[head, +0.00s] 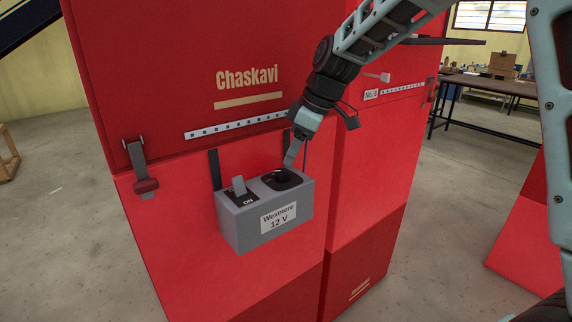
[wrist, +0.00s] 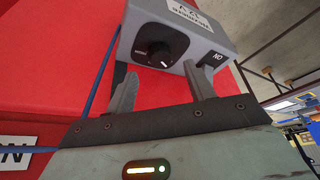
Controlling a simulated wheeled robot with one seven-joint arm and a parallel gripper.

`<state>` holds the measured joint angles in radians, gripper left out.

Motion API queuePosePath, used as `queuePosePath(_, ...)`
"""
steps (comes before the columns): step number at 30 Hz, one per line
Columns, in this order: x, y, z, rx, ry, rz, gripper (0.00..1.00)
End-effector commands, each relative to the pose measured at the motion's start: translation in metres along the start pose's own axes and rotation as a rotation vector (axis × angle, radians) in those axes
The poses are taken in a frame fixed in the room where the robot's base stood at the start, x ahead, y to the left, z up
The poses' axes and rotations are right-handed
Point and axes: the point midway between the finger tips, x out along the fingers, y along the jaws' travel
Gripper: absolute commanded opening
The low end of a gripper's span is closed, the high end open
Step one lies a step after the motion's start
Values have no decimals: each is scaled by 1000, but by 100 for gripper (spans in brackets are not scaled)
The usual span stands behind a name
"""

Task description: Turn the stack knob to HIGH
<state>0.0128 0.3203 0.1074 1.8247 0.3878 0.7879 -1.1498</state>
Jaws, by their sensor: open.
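A grey box (head: 243,228) labelled "Wexmere 12 V" is mounted on the front of a red cabinet. A round black knob (head: 283,177) sits on its top face at the right; it also shows in the wrist view (wrist: 158,54) with a small white pointer mark. No HIGH marking is readable. My gripper (head: 291,158) is just above the knob, pointing down at it. In the wrist view my gripper (wrist: 160,68) is open, its two grey fingers apart on either side below the knob. I cannot tell whether either finger touches it.
A grey toggle switch (head: 239,185) marked ON stands left of the knob on the same box. A latch (head: 143,172) hangs on the cabinet (head: 160,60) at the left. A second red cabinet section (head: 372,165) adjoins at right.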

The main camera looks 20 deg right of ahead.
Motion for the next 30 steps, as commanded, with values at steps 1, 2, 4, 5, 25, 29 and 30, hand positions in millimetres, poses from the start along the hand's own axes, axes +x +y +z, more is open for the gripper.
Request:
queuePosePath(1,10,0,0,1,-2,-4,54)
queuePosePath(2,15,0,0,1,-2,-4,54)
queuePosePath(4,27,-1,0,0,-3,-3,54)
queuePosePath(5,31,-1,0,0,-2,-3,54)
queuePosePath(25,54,0,0,0,0,1,20)
queuePosePath(29,54,0,0,0,0,1,9)
queuePosePath(30,54,0,0,1,0,1,9)
